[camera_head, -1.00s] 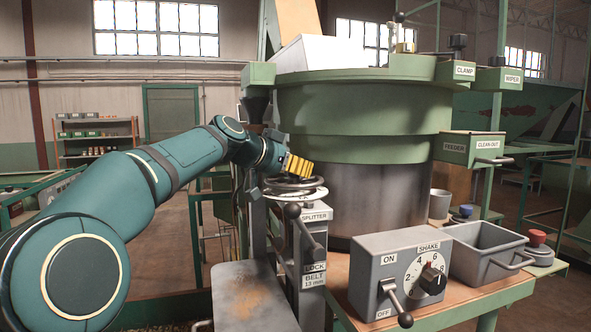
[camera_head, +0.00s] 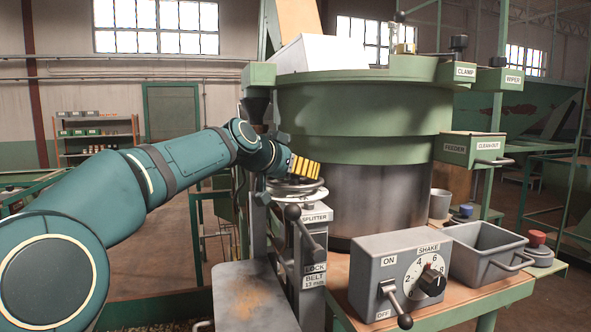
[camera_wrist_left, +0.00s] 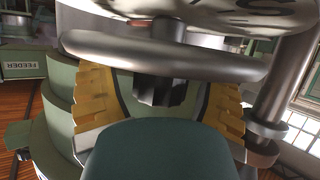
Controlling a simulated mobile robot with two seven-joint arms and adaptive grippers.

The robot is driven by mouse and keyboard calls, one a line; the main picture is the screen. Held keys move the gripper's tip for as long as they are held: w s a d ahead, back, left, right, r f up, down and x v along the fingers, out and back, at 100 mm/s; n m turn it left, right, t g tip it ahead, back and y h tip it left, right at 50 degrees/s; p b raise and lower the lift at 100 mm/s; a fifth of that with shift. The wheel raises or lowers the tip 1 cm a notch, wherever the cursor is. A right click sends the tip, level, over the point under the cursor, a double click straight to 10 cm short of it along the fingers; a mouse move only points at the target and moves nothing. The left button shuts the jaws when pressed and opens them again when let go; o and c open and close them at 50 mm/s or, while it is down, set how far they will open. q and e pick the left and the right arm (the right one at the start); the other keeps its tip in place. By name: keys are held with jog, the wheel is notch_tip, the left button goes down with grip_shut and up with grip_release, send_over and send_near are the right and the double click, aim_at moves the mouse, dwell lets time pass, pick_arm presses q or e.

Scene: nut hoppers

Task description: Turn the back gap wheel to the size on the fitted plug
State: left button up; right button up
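The metal handwheel (camera_head: 297,184) sits with a pale dial plate on top of the splitter post (camera_head: 312,240). My left gripper (camera_head: 305,167), with yellow fingers, is at the wheel, just above it in the head view. In the left wrist view the wheel's rim (camera_wrist_left: 165,55) crosses in front of the finger ends, and its dark hub (camera_wrist_left: 160,92) lies between the spread fingers (camera_wrist_left: 160,100). I cannot tell whether they touch the wheel. Part of a numbered dial (camera_wrist_left: 225,15) shows at the top edge, its reading cut off. I cannot make out a fitted plug.
A green-rimmed drum (camera_head: 365,120) stands right of the wheel. A worn grey plate (camera_head: 250,295) lies in front.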

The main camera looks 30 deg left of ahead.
pick_arm(q)
jog(key=shift+s+r, duration=0.1)
jog(key=v, duration=1.1)
jog(key=shift+s, duration=0.4)
